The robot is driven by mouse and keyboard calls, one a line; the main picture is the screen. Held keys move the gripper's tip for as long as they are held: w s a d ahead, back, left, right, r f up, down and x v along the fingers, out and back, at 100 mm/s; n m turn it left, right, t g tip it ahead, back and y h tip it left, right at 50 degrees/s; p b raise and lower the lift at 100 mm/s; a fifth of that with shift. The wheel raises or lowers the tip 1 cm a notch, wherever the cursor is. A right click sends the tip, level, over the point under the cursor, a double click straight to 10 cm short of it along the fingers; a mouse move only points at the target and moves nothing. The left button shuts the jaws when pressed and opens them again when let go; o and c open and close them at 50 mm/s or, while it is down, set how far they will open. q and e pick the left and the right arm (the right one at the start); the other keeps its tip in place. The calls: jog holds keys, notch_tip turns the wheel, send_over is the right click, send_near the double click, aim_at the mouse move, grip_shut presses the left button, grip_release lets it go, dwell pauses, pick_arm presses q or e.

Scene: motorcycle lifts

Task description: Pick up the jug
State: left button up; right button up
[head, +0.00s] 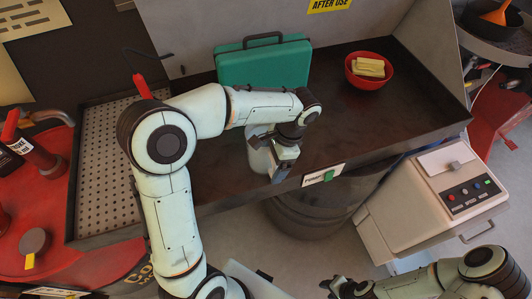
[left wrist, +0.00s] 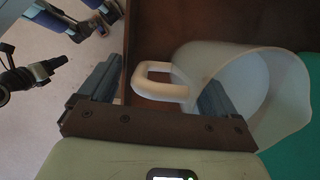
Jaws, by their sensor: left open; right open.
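The jug (head: 259,157) is whitish and translucent and stands upright on the dark bench, partly hidden by my left gripper. In the left wrist view the jug (left wrist: 290,88) shows its open mouth on the right, and its loop handle (left wrist: 160,81) reaches in between the two fingers. My left gripper (head: 285,158) is open at the jug, and in the left wrist view its fingers (left wrist: 157,88) stand apart on either side of the handle. I cannot tell whether a finger touches the jug. My right gripper (head: 343,287) is open and empty, low over the floor.
A green case (head: 262,66) stands behind the jug. A red bowl (head: 369,71) with yellow pieces is to its right on the dark bench (head: 385,115). A perforated tray area (head: 105,170) lies left. A beige machine with buttons (head: 440,195) stands at the right front.

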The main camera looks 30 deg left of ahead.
pick_arm(q)
grip_shut()
jog(key=shift+w, duration=0.1)
jog(key=shift+r, duration=0.2)
